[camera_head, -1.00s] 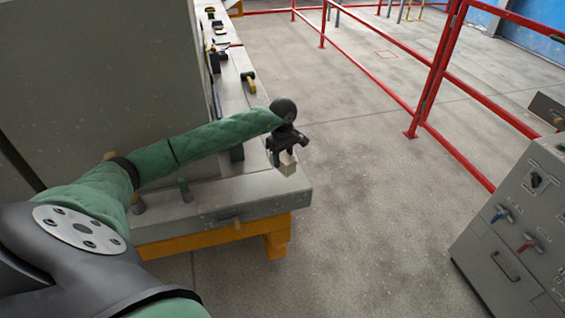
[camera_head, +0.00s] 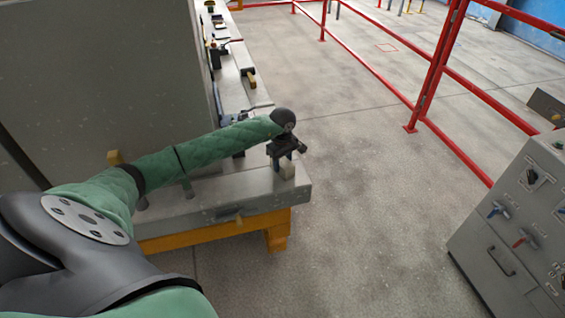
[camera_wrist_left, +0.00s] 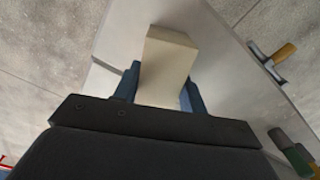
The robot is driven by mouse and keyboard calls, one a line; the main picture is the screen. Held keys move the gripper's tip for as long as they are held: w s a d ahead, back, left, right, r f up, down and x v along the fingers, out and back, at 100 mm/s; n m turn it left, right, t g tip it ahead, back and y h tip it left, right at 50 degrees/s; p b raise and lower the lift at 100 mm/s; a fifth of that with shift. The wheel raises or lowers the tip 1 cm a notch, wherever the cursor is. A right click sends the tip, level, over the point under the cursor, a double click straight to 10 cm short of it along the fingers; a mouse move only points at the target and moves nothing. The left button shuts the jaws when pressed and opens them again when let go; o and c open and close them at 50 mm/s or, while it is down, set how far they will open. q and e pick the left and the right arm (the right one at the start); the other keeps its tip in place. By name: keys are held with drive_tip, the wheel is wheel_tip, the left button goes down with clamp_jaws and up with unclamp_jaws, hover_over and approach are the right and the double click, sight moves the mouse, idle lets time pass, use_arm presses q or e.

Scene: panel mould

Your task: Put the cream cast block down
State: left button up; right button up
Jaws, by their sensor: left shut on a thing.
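The cream cast block (camera_head: 287,170) is between the fingers of my left gripper (camera_head: 284,158), at the front right corner of the grey ledge (camera_head: 215,199). In the left wrist view the block (camera_wrist_left: 167,62) stands out between the two blue fingers of the left gripper (camera_wrist_left: 160,92), which is shut on it. The pale ledge surface (camera_wrist_left: 205,38) lies behind the block there. I cannot tell whether the block touches the ledge. My right gripper is not in view.
A tall grey panel (camera_head: 105,75) stands at the left. Small tools lie along the ledge's far part, among them a yellow-handled one (camera_head: 251,78). A grey control cabinet (camera_head: 515,230) stands at the right, and red railings (camera_head: 436,75) run behind. The floor between is clear.

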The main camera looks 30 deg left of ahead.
use_arm(q)
drive_tip(key=shift+f, duration=0.1)
drive_tip(key=o, duration=1.1)
drive_tip(key=shift+o, duration=0.2)
